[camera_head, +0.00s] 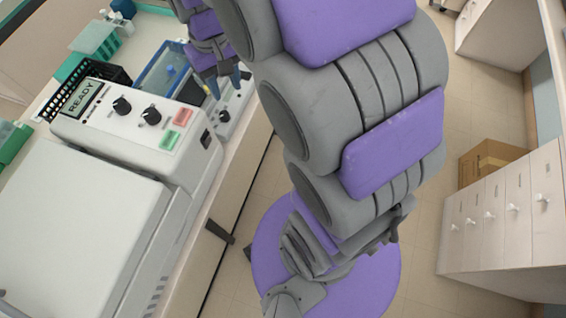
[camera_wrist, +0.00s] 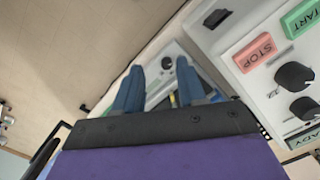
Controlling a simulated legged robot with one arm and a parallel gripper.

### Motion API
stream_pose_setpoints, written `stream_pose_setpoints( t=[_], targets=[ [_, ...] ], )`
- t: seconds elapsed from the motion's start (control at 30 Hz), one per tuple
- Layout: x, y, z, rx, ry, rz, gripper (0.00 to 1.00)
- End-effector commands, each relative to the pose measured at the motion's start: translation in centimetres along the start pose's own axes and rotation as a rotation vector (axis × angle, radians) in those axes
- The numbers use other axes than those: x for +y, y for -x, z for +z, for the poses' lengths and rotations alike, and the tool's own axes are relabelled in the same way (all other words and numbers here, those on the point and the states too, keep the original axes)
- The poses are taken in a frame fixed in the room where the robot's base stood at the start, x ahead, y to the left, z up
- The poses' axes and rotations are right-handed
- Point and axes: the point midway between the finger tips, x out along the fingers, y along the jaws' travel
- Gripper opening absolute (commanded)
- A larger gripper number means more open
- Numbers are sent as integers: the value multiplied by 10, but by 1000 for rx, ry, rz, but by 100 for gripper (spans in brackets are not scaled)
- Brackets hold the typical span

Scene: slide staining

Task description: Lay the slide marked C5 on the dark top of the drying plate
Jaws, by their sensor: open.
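My gripper (camera_wrist: 160,80) is open, with its two blue fingers spread and pointing away from the wrist camera. In the head view my gripper (camera_head: 227,82) is partly hidden by my arm, over the bench edge beside the big white machine. A small pale grey device with dark knobs (camera_head: 224,115) lies just below the fingers. It also shows between and beyond the fingers in the wrist view (camera_wrist: 164,67). No slide marked C5 can be made out in either view.
A white machine (camera_head: 135,128) with a READY display, knobs and green and red buttons stands left of the gripper. Its panel (camera_wrist: 262,55) is close on the right in the wrist view. A blue-edged clear bin (camera_head: 165,68) and black rack (camera_head: 85,88) stand behind.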

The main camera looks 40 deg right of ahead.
Motion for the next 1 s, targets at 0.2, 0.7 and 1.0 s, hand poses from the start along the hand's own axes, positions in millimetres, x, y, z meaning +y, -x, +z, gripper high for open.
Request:
stream_pose_setpoints(
  t=[0.2,0.7,1.0],
  targets=[
    [-4,-2,87,-27,-10,3,40],
    [-7,-34,219,-79,-7,14,40],
    [-7,-36,222,-80,-7,14,40]
  ],
)
